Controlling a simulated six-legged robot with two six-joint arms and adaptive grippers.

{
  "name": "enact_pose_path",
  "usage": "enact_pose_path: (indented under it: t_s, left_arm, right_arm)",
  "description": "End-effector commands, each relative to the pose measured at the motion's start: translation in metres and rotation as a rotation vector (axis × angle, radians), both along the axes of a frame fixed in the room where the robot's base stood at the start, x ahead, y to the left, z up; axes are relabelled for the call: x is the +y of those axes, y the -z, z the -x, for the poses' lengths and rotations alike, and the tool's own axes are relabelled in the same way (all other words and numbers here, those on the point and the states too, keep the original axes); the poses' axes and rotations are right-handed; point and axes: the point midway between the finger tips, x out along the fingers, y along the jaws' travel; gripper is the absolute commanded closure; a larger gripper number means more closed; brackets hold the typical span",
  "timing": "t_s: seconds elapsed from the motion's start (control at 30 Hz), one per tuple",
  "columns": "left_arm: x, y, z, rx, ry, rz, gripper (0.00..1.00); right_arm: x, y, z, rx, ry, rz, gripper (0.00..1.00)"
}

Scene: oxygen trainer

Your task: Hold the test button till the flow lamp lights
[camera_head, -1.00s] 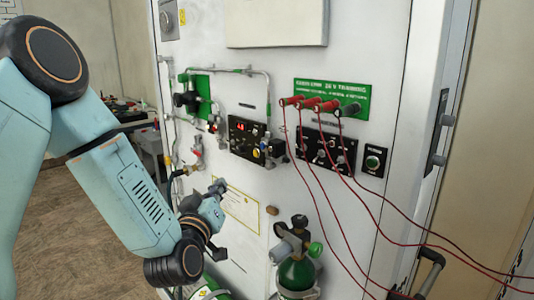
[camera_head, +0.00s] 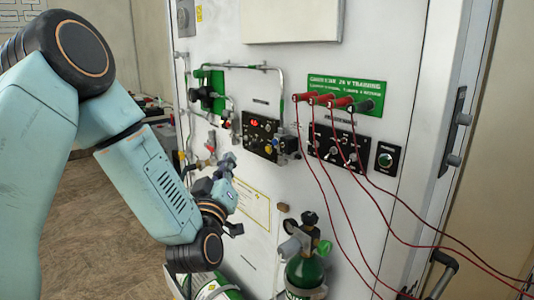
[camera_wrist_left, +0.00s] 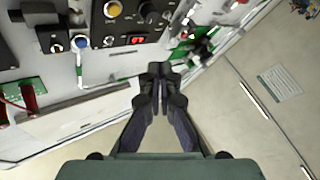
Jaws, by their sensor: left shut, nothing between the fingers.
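I cannot read which one is the test button, nor make out the flow lamp. My left gripper (camera_head: 227,160) is below and left of this panel, apart from it. In the left wrist view its fingers (camera_wrist_left: 160,70) are shut and empty. My right gripper is out of view.
Red plugs and cables (camera_head: 325,100) hang across the board's right side over a switch panel (camera_head: 337,147). A small box with a green round part (camera_head: 385,160) sits beside it. A green oxygen cylinder (camera_head: 305,272) stands below. Metal pipes (camera_head: 228,66) run above the gripper.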

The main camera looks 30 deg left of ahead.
Motion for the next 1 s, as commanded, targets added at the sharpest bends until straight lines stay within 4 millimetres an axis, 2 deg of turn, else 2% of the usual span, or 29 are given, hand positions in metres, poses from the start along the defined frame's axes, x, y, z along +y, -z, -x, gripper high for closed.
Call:
enact_pose_path:
  t_s: [0.13, 0.5, 0.7, 1.0]
  left_arm:
    - [-0.010, 0.002, -0.017, -0.005, 0.004, -0.005, 1.00]
    - [-0.027, 0.001, -0.058, -0.003, 0.001, -0.003, 1.00]
    - [-0.031, 0.000, -0.068, -0.003, 0.001, 0.001, 1.00]
    - [-0.032, 0.000, -0.070, -0.002, 0.000, 0.002, 1.00]
  right_arm:
    - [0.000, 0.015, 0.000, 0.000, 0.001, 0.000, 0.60]
    - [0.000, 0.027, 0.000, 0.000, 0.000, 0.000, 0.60]
    - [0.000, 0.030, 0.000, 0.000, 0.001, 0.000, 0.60]
    - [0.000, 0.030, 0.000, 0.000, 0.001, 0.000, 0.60]
